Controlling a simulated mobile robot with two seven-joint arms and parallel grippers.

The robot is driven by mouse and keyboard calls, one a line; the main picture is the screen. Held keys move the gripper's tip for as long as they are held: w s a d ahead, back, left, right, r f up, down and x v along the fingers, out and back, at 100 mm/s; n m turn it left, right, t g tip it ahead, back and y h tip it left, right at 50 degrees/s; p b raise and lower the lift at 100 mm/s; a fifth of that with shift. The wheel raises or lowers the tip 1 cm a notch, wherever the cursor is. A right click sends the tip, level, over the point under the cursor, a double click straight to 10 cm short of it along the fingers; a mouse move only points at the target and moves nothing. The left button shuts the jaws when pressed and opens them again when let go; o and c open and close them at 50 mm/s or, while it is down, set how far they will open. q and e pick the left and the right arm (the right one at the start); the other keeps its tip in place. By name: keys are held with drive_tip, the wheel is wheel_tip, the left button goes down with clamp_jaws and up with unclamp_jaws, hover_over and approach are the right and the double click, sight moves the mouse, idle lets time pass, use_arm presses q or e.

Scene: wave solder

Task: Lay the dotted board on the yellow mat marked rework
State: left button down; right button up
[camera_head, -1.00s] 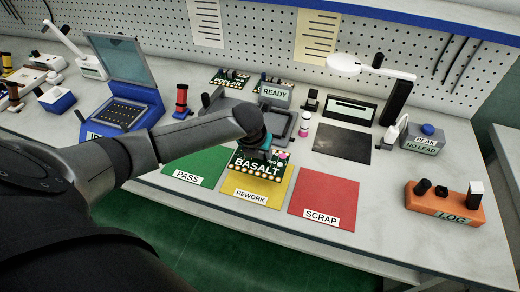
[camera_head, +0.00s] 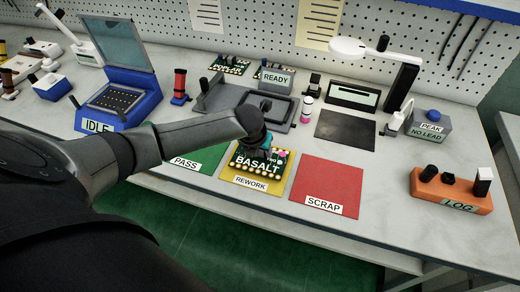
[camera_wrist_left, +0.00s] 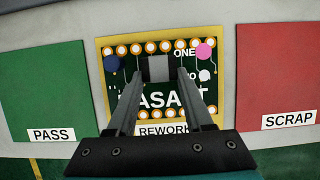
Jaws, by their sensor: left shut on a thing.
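The dotted board (camera_head: 254,166) is dark green with a row of pale dots along its edge and the word BASALT. It lies over the yellow mat marked REWORK (camera_head: 250,186), with the mat's yellow border showing around it in the left wrist view (camera_wrist_left: 101,60). My left gripper (camera_head: 266,143) is above the board. In the left wrist view its two fingers (camera_wrist_left: 159,75) are shut on a grey block-like part of the board. The fingers hide part of the lettering. I cannot tell if the board fully touches the mat. My right gripper is not in view.
A green PASS mat (camera_head: 203,158) is left of the yellow mat and a red SCRAP mat (camera_head: 328,180) is right of it. A grey fixture (camera_head: 212,97) stands behind. An orange LOG box (camera_head: 452,193) sits at the right.

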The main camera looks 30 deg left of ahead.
use_arm(q)
drive_tip(key=shift+f, duration=0.45)
drive_tip(key=shift+c, duration=1.1)
unclamp_jaws()
drive_tip(key=p+v, duration=0.3)
drive_tip(key=v, duration=1.2)
drive_tip(key=shift+s+p, duration=0.15)
drive_tip(key=shift+p, duration=0.15)
